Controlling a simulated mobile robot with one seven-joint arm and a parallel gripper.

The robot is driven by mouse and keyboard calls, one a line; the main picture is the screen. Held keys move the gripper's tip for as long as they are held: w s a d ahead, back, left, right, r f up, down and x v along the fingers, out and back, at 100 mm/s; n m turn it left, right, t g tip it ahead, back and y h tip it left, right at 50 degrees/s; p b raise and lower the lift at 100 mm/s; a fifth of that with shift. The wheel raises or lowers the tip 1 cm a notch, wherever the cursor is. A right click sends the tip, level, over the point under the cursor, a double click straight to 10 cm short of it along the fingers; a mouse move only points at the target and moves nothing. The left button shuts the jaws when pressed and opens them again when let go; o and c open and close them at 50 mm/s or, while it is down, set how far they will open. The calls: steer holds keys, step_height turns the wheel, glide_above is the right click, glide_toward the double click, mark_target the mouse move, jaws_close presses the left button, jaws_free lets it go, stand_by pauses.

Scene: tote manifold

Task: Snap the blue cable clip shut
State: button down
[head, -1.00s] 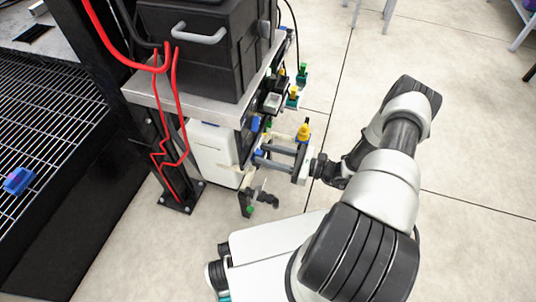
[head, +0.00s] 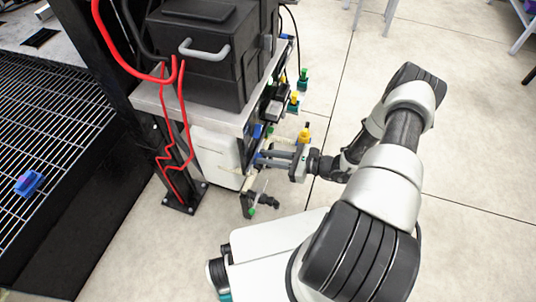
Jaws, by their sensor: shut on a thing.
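My gripper (head: 259,159) reaches left from the end of my arm to the side panel (head: 248,143) below the tabletop edge. Its two grey fingers are close together, with their tips at the panel. A small blue part shows at the tips, and I take it for the blue cable clip (head: 257,154); the fingers are shut on it. The clip is mostly hidden by the fingers, so I cannot tell whether its latch is closed. Another blue part (head: 257,131) sits just above on the panel.
A black tote (head: 205,70) stands on the table (head: 150,97). Red cables (head: 178,130) hang down its left post. Green and yellow fittings (head: 293,101) line the panel. A small black bracket (head: 248,206) is below my gripper. A blue object (head: 28,183) lies on the grating.

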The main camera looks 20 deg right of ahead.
steer(key=c, duration=1.6)
jaws_free()
steer(key=p+v, duration=0.1)
steer(key=v, duration=1.6)
steer(key=shift+s+d, duration=0.1)
steer(key=shift+d, duration=0.1)
steer(key=shift+r, duration=0.1)
